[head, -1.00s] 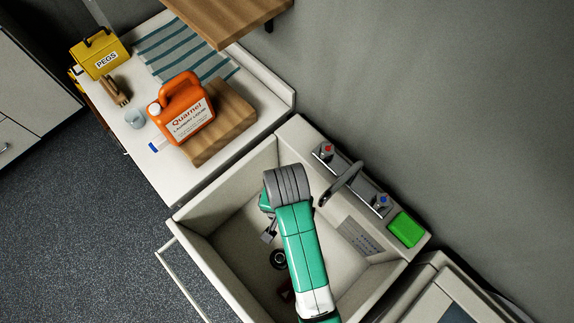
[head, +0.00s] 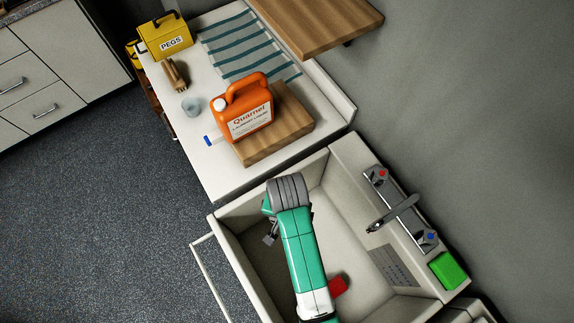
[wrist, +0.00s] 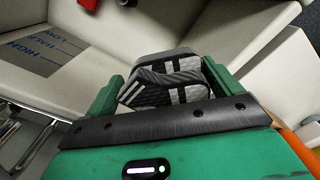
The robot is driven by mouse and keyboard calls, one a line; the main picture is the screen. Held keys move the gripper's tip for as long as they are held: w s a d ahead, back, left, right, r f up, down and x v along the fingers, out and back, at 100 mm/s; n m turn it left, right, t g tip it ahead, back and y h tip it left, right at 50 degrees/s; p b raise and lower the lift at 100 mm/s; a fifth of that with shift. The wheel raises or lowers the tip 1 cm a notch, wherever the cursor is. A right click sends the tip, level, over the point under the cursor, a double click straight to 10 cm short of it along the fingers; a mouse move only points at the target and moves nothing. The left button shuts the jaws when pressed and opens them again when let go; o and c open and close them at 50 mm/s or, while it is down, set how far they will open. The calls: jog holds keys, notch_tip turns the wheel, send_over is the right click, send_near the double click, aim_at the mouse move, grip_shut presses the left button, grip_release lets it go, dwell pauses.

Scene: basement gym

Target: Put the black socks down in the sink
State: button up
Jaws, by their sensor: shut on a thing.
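The black socks (wrist: 165,88) are a folded dark bundle with pale stripes, pinched between the green fingers of my gripper (wrist: 160,88) in the wrist view. In the head view my green arm reaches over the sink, and its links hide most of the gripper; I cannot make out the socks there. The sink (head: 234,222) is a deep pale basin with its rim around my arm. Its pale inner walls also show in the wrist view (wrist: 130,35), beyond the socks. I cannot tell how high the socks are above its bottom.
A red item (head: 338,286) lies in the sink beside my arm. The tap (head: 392,212) and a green block (head: 448,270) are on the sink's back ledge. An orange laundry jug (head: 250,112) stands on a wooden board (head: 290,130) on the adjoining counter, near a cup (head: 191,105).

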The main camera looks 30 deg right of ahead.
notch_tip(320, 180, down, 38)
jog(key=b, duration=2.3)
jog(key=o, duration=0.7)
notch_tip(320, 180, up, 8)
jog(key=p, duration=0.2)
